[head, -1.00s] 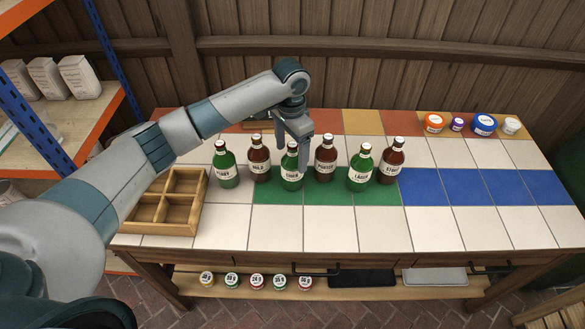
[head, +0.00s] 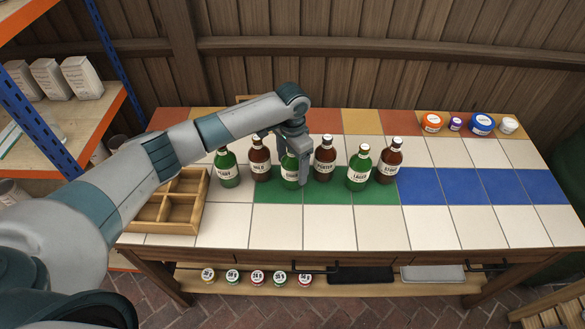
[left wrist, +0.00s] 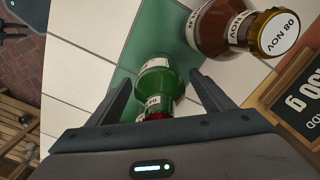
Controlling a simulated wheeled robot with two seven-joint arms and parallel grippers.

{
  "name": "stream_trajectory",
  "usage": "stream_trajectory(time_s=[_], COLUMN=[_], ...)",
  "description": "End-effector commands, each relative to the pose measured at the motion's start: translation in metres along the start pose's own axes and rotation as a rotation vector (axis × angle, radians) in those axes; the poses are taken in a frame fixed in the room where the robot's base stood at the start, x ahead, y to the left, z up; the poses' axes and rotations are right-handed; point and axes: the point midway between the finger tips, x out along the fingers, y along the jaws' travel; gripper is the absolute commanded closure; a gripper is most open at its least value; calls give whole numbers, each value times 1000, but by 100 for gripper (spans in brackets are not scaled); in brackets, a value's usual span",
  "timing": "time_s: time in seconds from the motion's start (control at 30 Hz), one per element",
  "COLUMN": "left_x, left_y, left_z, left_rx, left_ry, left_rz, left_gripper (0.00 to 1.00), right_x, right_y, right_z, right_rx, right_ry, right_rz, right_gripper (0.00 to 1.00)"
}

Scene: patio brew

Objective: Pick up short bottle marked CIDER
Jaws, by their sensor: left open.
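The short green bottle marked CIDER (head: 289,170) stands upright in a row of bottles on the tiled bench. My left gripper (head: 300,178) is down at this bottle, and part of the bottle's top is hidden by it in the head view. In the left wrist view, a green bottle (left wrist: 155,82) lies between the two open fingers of my left gripper (left wrist: 162,88), with a gap on both sides. I cannot tell whether either finger touches it.
A brown MILD bottle (head: 261,162) stands close on the left and a brown PORTER bottle (head: 324,163) on the right. Green LAGER (head: 358,172) and brown STOUT (head: 388,165) stand further right. A divided wooden crate (head: 160,227) is at the left.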

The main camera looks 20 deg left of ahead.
Motion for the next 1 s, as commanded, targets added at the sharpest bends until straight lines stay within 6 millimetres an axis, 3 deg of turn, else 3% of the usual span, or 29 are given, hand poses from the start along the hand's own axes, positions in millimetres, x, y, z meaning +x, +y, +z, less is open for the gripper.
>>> stream_trajectory(time_s=[0.43,0.7,1.0], left_x=[0,0,-3], left_y=[0,0,0], left_z=[0,0,-1], left_rx=[0,0,0], left_ry=[0,0,2], left_rz=[0,0,-1], left_gripper=[25,88,88], right_x=[0,0,1], right_y=[0,0,0], right_z=[1,1,1], right_rx=[0,0,1], right_ry=[-1,-1,-1], right_rz=[0,0,0], right_gripper=[69,69,69])
